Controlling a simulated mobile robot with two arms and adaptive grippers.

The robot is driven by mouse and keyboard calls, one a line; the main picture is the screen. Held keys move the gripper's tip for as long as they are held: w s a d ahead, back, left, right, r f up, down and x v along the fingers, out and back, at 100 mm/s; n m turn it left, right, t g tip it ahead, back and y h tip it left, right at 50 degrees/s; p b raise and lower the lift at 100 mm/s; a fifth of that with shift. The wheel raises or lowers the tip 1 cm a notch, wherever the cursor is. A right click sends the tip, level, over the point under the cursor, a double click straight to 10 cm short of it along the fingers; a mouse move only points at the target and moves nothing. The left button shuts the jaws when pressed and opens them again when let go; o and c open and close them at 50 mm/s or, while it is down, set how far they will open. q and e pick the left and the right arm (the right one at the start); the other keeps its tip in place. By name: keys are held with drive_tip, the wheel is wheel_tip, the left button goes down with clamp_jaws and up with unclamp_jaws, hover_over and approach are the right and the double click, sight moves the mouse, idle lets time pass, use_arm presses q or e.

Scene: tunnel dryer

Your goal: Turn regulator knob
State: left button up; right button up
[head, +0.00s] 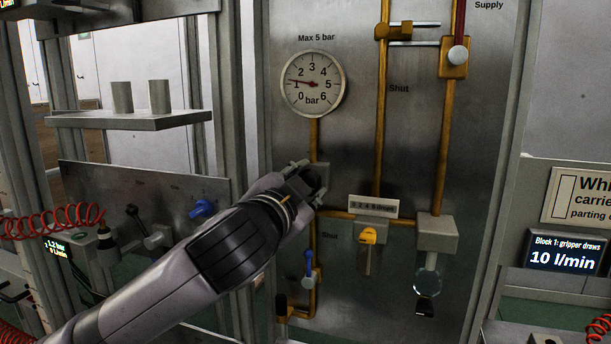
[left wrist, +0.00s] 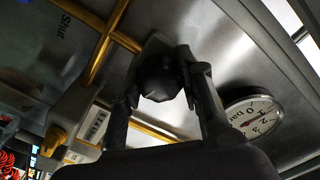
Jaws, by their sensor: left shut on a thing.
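The regulator knob (left wrist: 160,78) is a dark, ribbed knob on the metal panel (head: 350,140), below the pressure gauge. My left gripper (head: 306,182) is at it, and in the left wrist view its two fingers (left wrist: 163,85) stand on either side of the knob and are shut on it. In the head view the gripper hides most of the knob. The round white gauge (head: 313,84) is marked "Max 5 bar" and its needle points a little above 1. The gauge also shows in the left wrist view (left wrist: 253,118). My right gripper is not in view.
Brass pipes (head: 380,110) run over the panel. A shelf (head: 130,120) with two grey cups stands at the left.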

use_arm(q)
drive_tip(key=m+p, duration=0.2)
drive_tip(key=m, duration=0.2)
drive_tip(key=shift+r, duration=0.1)
drive_tip(key=shift+m+p, duration=0.4)
drive_tip(key=shift+m, duration=0.1)
drive_tip(key=o, duration=1.2)
drive_tip(key=shift+c, duration=0.2)
drive_tip(key=shift+s, duration=0.1)
drive_tip(key=v, duration=1.1)
drive_tip(key=shift+s, duration=0.4)
